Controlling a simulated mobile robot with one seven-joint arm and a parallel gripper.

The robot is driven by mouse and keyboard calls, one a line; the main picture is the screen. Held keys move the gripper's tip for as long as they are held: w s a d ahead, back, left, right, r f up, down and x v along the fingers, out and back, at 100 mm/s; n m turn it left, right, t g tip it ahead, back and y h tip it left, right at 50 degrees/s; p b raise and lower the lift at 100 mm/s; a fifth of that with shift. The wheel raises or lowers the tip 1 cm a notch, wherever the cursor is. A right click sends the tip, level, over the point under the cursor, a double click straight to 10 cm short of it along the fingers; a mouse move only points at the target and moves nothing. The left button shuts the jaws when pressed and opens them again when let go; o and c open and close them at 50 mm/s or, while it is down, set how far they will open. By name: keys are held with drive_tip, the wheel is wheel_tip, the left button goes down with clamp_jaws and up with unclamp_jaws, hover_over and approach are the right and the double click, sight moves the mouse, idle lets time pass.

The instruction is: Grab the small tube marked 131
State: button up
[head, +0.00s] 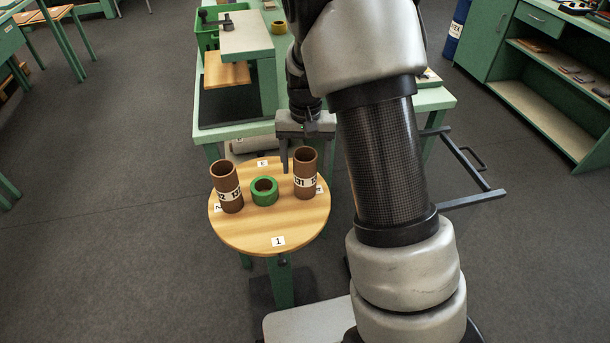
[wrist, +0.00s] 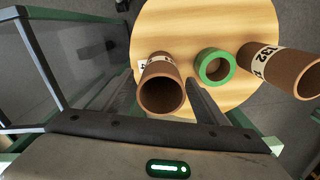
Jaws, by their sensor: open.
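The brown tube marked 131 (head: 305,183) stands upright on the right side of a round wooden table top in the head view. Its open top (wrist: 161,95) shows in the wrist view between my fingers, its label mostly hidden there. My gripper (head: 306,152) is open and points down at the upper part of this tube, one finger at its left. In the wrist view the fingers lie on either side of the tube with gaps, and I see no clear contact. A similar brown tube marked 132 (head: 227,190) stands at the left.
A green ring (head: 264,191) sits between the two tubes. The round table top (head: 245,236) carries small number cards, and its front is clear. Behind it stands a green bench (head: 436,99) with a green crate (head: 207,38). A metal frame (head: 465,165) juts out at right.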

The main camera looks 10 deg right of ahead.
sight(305, 179)
drive_tip(key=shift+s+f+b, duration=0.1)
drive_tip(key=shift+f+b, duration=0.35)
drive_tip(key=shift+f, duration=2.35)
drive_tip(key=shift+c, duration=0.4)
drive_tip(key=c, duration=1.1)
